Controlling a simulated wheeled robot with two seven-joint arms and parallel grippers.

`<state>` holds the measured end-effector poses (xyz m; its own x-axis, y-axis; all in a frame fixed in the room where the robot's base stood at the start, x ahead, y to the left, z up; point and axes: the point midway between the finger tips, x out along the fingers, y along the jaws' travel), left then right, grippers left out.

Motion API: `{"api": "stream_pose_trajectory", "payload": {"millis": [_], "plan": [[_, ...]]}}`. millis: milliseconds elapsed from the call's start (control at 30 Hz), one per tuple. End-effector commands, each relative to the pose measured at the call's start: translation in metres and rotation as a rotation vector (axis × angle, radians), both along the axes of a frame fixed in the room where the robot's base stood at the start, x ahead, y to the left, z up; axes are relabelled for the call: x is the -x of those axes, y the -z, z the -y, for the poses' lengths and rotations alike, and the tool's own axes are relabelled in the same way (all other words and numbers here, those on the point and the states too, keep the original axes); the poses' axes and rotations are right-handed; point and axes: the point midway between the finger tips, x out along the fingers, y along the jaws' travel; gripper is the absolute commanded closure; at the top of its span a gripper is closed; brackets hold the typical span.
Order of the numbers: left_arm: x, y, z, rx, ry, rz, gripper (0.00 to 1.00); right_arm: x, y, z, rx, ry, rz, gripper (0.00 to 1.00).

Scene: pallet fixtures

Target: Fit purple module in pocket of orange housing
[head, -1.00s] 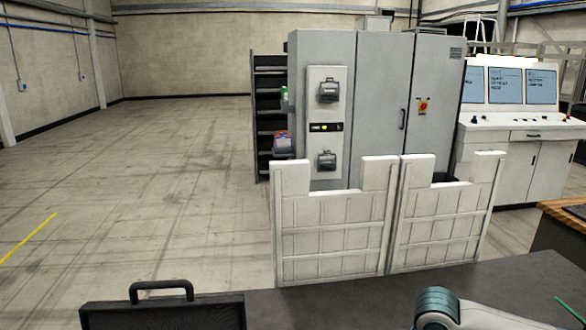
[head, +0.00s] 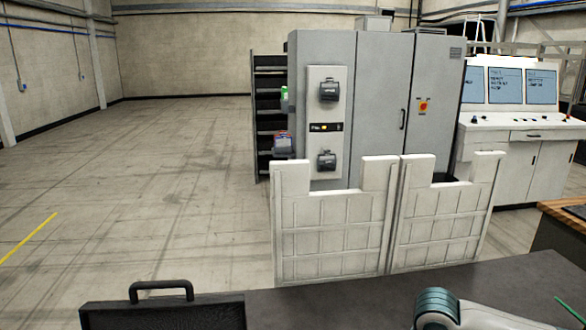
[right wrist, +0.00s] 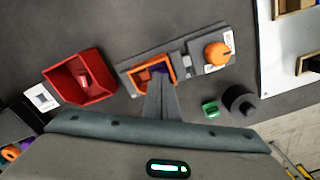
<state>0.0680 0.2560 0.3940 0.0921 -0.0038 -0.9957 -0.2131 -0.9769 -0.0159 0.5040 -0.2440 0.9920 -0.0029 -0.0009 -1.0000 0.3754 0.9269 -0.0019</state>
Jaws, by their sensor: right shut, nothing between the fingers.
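The orange housing (right wrist: 134,78) sits on a grey base on the dark table in the right wrist view. The purple module (right wrist: 161,68) shows as a small dark purple patch inside the housing's orange rim. Part of it is hidden, and I cannot tell whether it lies flat or how deep it sits. My right gripper (right wrist: 158,84) is shut and empty, its fingertips at the front of the housing and overlapping it in the picture. I cannot tell whether they touch the module. My left gripper is in no view.
A red open bin (right wrist: 103,91) stands left of the housing. An orange knob (right wrist: 217,52) is on a grey plate to its right. A green block (right wrist: 210,108) and a black cylinder (right wrist: 236,98) lie near the table edge. A black case (head: 160,314) is in the head view.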

Motion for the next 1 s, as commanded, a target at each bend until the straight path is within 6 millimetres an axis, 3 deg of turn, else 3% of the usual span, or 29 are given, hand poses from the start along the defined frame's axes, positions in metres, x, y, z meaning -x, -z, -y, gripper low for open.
{"api": "stream_pose_trajectory", "payload": {"millis": [433, 1000], "plan": [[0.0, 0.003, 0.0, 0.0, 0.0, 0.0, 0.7, 0.0, 0.011, 0.0, 0.001, 0.0, 0.0, 1.0], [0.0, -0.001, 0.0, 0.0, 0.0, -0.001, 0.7, 0.0, 0.012, 0.0, 0.0, 0.0, -0.001, 1.0]]}}
